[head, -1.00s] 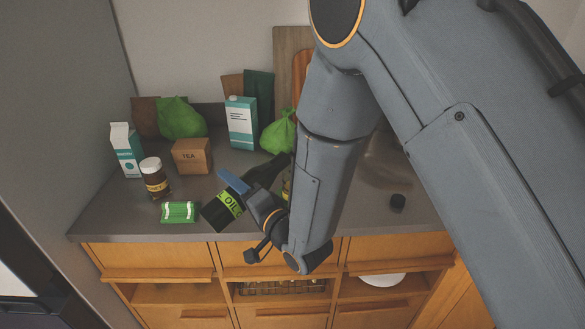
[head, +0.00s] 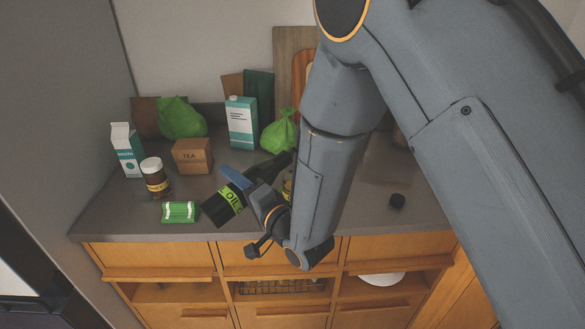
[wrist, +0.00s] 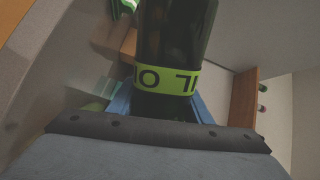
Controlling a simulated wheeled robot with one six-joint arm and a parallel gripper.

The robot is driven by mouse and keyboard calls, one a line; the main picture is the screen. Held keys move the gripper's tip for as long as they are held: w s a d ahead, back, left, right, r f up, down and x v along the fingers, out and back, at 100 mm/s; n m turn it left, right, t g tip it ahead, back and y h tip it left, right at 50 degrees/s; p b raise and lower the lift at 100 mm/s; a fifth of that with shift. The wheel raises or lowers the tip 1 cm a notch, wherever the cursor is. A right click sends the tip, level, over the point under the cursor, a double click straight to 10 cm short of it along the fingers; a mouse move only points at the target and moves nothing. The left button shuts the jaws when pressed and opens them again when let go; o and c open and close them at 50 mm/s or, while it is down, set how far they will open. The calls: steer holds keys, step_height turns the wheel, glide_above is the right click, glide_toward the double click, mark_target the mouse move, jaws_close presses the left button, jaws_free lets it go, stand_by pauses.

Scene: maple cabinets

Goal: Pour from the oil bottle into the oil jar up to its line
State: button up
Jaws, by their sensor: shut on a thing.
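The oil bottle (head: 222,207) is dark with a lime-green OIL label. It is tilted steeply over the counter, its base at lower left and its dark neck toward upper right. My gripper (head: 240,185), with blue fingers, is shut on the bottle. In the wrist view the bottle (wrist: 172,45) stands between the blue fingers (wrist: 165,106). A small yellowish piece of a vessel (head: 287,188), perhaps the oil jar, shows beside my forearm near the neck. The rest of it is hidden, so its line, its level and any stream cannot be seen.
A green bag (head: 280,132) is behind the neck.

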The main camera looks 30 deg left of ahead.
mark_target(251, 172)
steer(key=shift+w+r+m+p, duration=0.15)
steer(key=shift+r+m+p, duration=0.5)
steer(key=shift+r+m, duration=0.4)
stand_by(2.9)
step_height(251, 172, down, 6)
steer(key=n+b, duration=0.4)
steer(key=n, duration=0.1)
steer(key=shift+b, duration=0.35)
steer(key=w+r+n, duration=0.1)
steer(key=n, duration=0.1)
steer(key=w+r+n+b, duration=0.1)
steer(key=r+n, duration=0.1)
steer(key=n, duration=0.1)
steer(key=w+d+r+n, duration=0.1)
steer(key=n, duration=0.2)
steer(key=shift+w+r+b, duration=0.15)
steer(key=shift+r+b, duration=0.05)
steer(key=shift+b, duration=0.15)
steer(key=shift+w+d+r+n+b, duration=0.1)
steer(key=shift+w+n+b, duration=0.2)
steer(key=shift+n, duration=0.45)
steer(key=shift+w+d+f+n+b, duration=0.15)
steer(key=shift+n+b, duration=0.25)
steer(key=shift+n, duration=0.35)
steer(key=shift+w+r+n+b, duration=0.2)
steer(key=shift+n+b, duration=0.15)
steer(key=shift+n, duration=0.4)
